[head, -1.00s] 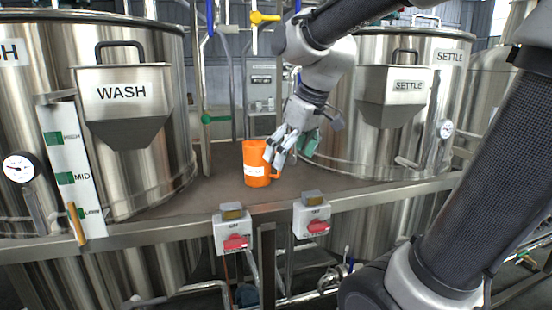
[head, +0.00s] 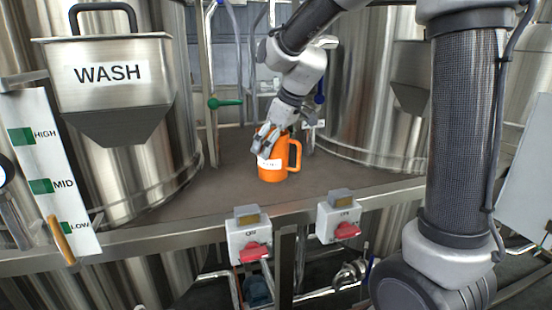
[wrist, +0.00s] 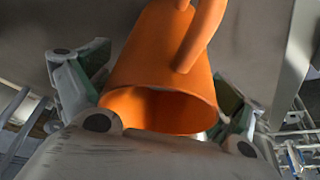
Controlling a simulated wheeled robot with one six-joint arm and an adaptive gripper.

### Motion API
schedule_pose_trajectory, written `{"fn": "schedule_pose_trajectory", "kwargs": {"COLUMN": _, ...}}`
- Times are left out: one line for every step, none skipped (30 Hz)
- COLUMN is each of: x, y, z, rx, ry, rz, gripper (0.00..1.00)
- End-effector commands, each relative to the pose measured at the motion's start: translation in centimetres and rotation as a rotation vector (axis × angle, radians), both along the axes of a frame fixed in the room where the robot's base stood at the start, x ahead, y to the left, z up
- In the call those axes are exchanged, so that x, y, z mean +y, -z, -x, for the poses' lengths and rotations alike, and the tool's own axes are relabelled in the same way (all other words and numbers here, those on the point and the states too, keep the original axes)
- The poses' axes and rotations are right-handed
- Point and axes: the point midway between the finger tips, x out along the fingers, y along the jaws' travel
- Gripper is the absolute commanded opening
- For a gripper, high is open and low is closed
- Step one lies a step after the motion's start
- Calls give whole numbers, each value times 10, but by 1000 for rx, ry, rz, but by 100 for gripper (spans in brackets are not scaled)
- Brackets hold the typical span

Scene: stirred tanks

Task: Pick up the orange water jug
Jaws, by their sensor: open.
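The orange water jug (head: 272,172) stands upright on the brown platform between the two tanks, its handle on the right and a white label on its front. In the wrist view the jug (wrist: 160,60) fills the middle, with its open mouth towards the camera and its handle at the top. My gripper (head: 265,141) reaches down over the top of the jug. In the wrist view its fingers lie apart, one on each side of the jug. The lower finger parts are partly hidden behind the jug, so I cannot tell whether they touch it.
The WASH tank (head: 130,120) stands left of the platform (head: 215,195) and another steel tank (head: 370,90) stands right. Two switch boxes with red handles (head: 258,251) are on the front rail. A green-handled valve (head: 224,103) is on a pipe behind the jug.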

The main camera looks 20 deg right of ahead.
Motion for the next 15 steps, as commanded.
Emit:
{"fn": "schedule_pose_trajectory", "kwargs": {"x": 1, "y": 3, "z": -1, "rx": 1, "ry": 0, "rz": 1, "gripper": 93}}
{"fn": "schedule_pose_trajectory", "kwargs": {"x": 1, "y": 4, "z": -1, "rx": 0, "ry": 0, "rz": 0, "gripper": 93}}
{"fn": "schedule_pose_trajectory", "kwargs": {"x": 1, "y": 5, "z": -1, "rx": 0, "ry": 0, "rz": 0, "gripper": 93}}
{"fn": "schedule_pose_trajectory", "kwargs": {"x": 1, "y": 5, "z": -1, "rx": 0, "ry": 0, "rz": 0, "gripper": 93}}
{"fn": "schedule_pose_trajectory", "kwargs": {"x": 1, "y": 5, "z": -1, "rx": 0, "ry": 1, "rz": 0, "gripper": 93}}
{"fn": "schedule_pose_trajectory", "kwargs": {"x": 1, "y": 5, "z": -1, "rx": 0, "ry": 1, "rz": 0, "gripper": 93}}
{"fn": "schedule_pose_trajectory", "kwargs": {"x": 1, "y": 5, "z": -1, "rx": 0, "ry": 1, "rz": 0, "gripper": 93}}
{"fn": "schedule_pose_trajectory", "kwargs": {"x": 1, "y": 5, "z": -1, "rx": 0, "ry": 1, "rz": 0, "gripper": 93}}
{"fn": "schedule_pose_trajectory", "kwargs": {"x": 1, "y": 5, "z": -1, "rx": 0, "ry": 1, "rz": 0, "gripper": 88}}
{"fn": "schedule_pose_trajectory", "kwargs": {"x": 1, "y": 5, "z": -1, "rx": 0, "ry": 1, "rz": 0, "gripper": 82}}
{"fn": "schedule_pose_trajectory", "kwargs": {"x": 1, "y": 5, "z": -1, "rx": 0, "ry": 1, "rz": 0, "gripper": 77}}
{"fn": "schedule_pose_trajectory", "kwargs": {"x": 1, "y": 5, "z": -1, "rx": 0, "ry": 1, "rz": 0, "gripper": 70}}
{"fn": "schedule_pose_trajectory", "kwargs": {"x": 1, "y": 5, "z": -1, "rx": 0, "ry": 1, "rz": 0, "gripper": 64}}
{"fn": "schedule_pose_trajectory", "kwargs": {"x": 1, "y": 5, "z": -1, "rx": 0, "ry": 1, "rz": 0, "gripper": 59}}
{"fn": "schedule_pose_trajectory", "kwargs": {"x": 1, "y": 5, "z": -1, "rx": 0, "ry": 1, "rz": 0, "gripper": 52}}
